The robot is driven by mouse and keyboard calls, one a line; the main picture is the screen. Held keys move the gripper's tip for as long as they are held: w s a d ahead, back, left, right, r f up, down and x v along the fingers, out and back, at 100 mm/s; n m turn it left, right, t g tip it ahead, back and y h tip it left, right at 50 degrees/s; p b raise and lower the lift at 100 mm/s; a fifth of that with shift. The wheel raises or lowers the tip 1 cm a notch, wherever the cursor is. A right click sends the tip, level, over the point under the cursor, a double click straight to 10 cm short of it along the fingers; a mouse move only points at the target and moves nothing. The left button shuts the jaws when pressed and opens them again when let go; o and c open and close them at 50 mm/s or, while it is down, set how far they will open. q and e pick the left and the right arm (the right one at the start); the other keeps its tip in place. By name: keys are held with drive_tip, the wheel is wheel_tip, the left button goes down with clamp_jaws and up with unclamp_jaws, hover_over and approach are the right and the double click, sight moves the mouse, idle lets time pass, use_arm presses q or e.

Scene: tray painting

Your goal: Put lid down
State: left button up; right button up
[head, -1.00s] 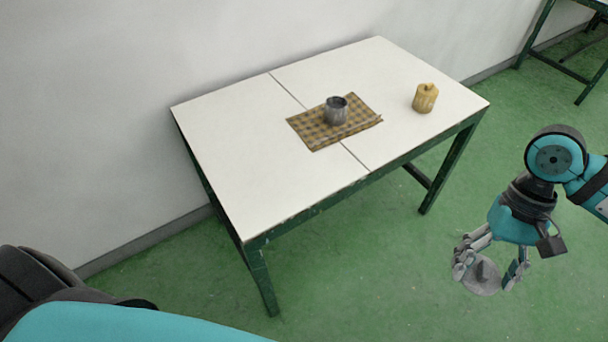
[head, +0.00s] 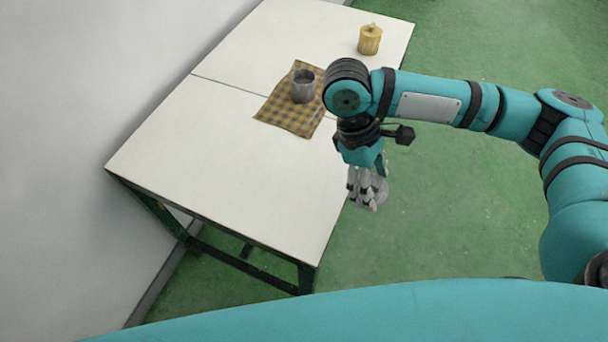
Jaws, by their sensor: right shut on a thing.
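My right gripper (head: 368,190) is shut on a round grey lid (head: 378,193). It holds the lid beside the right edge of the white table (head: 215,150), with green floor showing around it. The gripper's fingers hide part of the lid. A grey metal pot (head: 303,86), open at the top, stands upright on a checkered cloth (head: 287,117) on the table. My right arm hides the cloth's right part. My left gripper is not in view.
A yellow lidded jar (head: 370,39) stands near the table's far right corner. The near left part of the tabletop is bare. A white wall (head: 80,90) runs along the table's left side. Green floor (head: 470,230) lies open to the right.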

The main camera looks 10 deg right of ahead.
drive_tip(key=f+n+t, duration=0.1)
drive_tip(key=n, duration=0.2)
drive_tip(key=f+n+t, duration=0.1)
drive_tip(key=n, duration=0.2)
drive_tip(key=s+f+n+t+h+b, duration=0.1)
drive_tip(key=n, duration=0.2)
drive_tip(key=shift+a+f, duration=0.3)
drive_tip(key=shift+a, duration=0.05)
drive_tip(key=n+t, duration=0.1)
drive_tip(key=n, duration=0.1)
drive_tip(key=n+t+y+b, duration=0.3)
drive_tip(key=n+y, duration=0.4)
drive_tip(key=n, duration=1.5)
hover_over(308, 174)
drive_tip(key=s, duration=0.1)
drive_tip(key=f, duration=0.4)
drive_tip(key=shift+d, duration=0.35)
drive_tip(key=shift+f, duration=1.85)
